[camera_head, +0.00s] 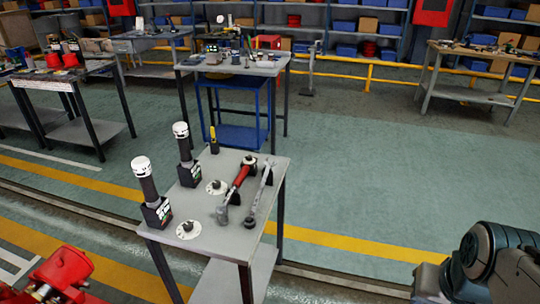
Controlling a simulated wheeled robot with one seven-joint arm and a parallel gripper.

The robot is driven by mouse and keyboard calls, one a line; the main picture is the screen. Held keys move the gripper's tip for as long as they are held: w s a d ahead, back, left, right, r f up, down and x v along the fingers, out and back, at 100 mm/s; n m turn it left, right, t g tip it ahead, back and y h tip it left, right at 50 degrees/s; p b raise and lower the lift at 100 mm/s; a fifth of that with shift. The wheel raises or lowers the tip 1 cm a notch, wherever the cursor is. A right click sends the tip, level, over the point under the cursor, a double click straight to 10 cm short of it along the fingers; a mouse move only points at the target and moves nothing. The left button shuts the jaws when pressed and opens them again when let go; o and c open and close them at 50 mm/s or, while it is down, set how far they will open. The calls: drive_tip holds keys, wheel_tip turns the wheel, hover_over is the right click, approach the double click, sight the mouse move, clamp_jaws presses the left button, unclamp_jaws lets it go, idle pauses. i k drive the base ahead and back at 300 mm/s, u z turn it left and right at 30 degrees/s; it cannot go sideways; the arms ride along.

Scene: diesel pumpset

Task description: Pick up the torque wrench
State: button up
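Two long wrench-like tools lie side by side on the small grey table (210,242) in the middle. One has a red grip (241,176) with a dark end and a grey head toward the near edge. The other is a plain grey metal tool (260,194) to its right, near the table's right edge. I cannot tell for certain which is the torque wrench. Both lie apart from any gripper. My gripper is not in view.
Two white-topped dark cylinders (149,182) (184,144) stand along the table's left side. Small round dials (188,229) (216,187) and a yellow-handled tool (213,137) are also there. Red machinery (66,273) is at lower left. Open floor (370,185) lies to the right.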

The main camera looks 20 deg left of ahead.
sight(221, 210)
drive_tip(key=u, duration=0.6)
drive_tip(key=i, duration=0.95)
drive_tip(key=u, duration=1.2)
drive_tip(key=i, duration=0.25)
drive_tip(key=u, duration=0.25)
